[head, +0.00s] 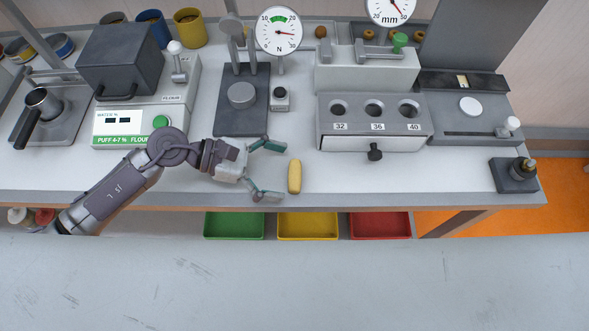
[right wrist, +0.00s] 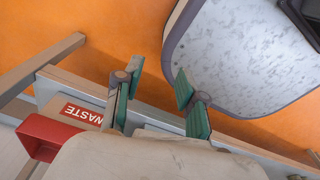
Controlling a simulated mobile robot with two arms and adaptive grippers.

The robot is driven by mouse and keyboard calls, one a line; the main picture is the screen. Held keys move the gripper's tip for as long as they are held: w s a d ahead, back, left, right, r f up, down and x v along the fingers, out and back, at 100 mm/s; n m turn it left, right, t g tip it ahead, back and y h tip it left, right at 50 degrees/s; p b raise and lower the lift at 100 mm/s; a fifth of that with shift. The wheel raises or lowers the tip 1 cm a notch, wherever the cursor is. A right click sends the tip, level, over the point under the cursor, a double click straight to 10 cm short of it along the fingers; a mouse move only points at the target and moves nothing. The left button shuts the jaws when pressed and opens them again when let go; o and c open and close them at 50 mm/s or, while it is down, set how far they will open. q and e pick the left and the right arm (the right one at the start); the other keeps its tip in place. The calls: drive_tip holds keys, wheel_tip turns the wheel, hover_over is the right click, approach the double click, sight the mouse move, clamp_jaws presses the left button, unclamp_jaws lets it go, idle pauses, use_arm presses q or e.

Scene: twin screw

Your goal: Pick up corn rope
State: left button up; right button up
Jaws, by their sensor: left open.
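The corn rope (head: 294,177) is a short yellow piece lying on the white bench near its front edge, its long side running front to back. My left gripper (head: 273,170) comes in from the left with its two teal fingers spread open. The corn rope is just right of the fingertips and appears apart from them. My right gripper (right wrist: 160,100) shows only in the right wrist view, fingers apart with nothing between them, away from the corn rope.
A gauge block with holes marked 32, 36 and 40 (head: 373,120) stands behind and right. A force gauge stand (head: 242,95) is behind the gripper. Green (head: 234,225), yellow (head: 308,226) and red (head: 381,225) trays sit below the bench edge. Bench around the corn rope is clear.

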sight(298, 176)
use_arm(q)
drive_tip(key=x, duration=0.1)
drive_tip(key=p+x, duration=0.1)
drive_tip(key=x, duration=0.1)
drive_tip(key=shift+d+r, duration=0.3)
drive_tip(key=shift+d, duration=0.15)
drive_tip(key=shift+d+f, duration=0.1)
drive_tip(key=c, duration=0.8)
drive_tip(key=shift+o, duration=0.2)
use_arm(e)
drive_tip(key=shift+s+d+r, duration=0.15)
drive_tip(key=shift+s+r, duration=0.2)
drive_tip(key=shift+r, duration=0.15)
drive_tip(key=shift+s+d+r, duration=0.15)
drive_tip(key=shift+s+r, duration=0.2)
drive_tip(key=shift+r, duration=0.15)
drive_tip(key=shift+w, duration=0.1)
drive_tip(key=shift+a, duration=0.1)
